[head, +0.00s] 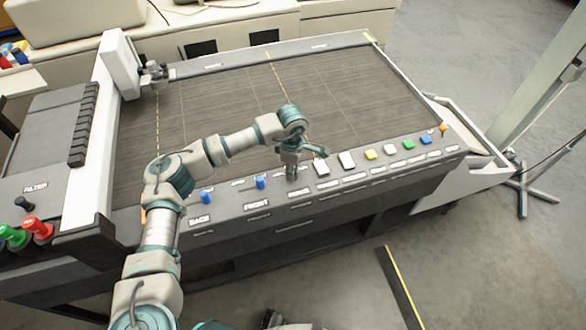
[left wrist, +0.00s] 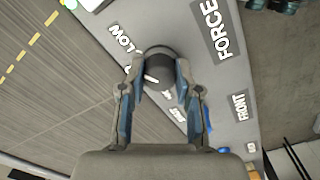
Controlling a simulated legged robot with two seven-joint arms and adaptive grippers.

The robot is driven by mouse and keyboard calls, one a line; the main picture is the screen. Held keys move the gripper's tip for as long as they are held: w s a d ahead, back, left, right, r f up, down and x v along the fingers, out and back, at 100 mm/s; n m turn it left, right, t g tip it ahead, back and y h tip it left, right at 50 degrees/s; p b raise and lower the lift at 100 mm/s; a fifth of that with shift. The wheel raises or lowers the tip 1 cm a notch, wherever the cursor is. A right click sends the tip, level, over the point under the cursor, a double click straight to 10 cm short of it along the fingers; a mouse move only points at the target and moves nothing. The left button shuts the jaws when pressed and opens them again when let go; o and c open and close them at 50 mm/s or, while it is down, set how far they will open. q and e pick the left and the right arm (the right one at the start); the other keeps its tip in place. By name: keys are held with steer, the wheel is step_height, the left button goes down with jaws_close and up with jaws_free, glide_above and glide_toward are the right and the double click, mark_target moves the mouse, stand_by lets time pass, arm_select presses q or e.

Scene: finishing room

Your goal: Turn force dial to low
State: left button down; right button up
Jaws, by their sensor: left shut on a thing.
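The force dial (left wrist: 159,62) is a dark round knob on the grey front panel, with a white mark on it. In the left wrist view it sits between the fingertips of my left gripper (left wrist: 160,70), which is shut on it. The printed "LOW" label lies to the left of the dial and the "FORCE" label to its right. In the head view my left gripper (head: 292,168) points down onto the panel and mostly hides the dial. My right gripper does not show.
Two blue sliders (head: 261,182) (head: 206,197) stand left of the gripper. White, yellow (head: 371,154), green (head: 408,144) and blue (head: 425,140) buttons line the panel to the right. The dark bed (head: 230,100) behind is clear. Red and green knobs (head: 37,228) stand far left.

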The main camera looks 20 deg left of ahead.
arm_select(q)
steer(key=shift+w+a+r, duration=0.15)
steer(key=shift+r, duration=0.15)
steer(key=c, duration=1)
jaws_free()
steer(key=shift+o, duration=1)
steer(key=shift+f, duration=0.15)
step_height(320, 180, up, 12)
steer(key=shift+f, duration=0.1)
steer(key=shift+s+f, duration=0.1)
steer(key=shift+s, duration=0.15)
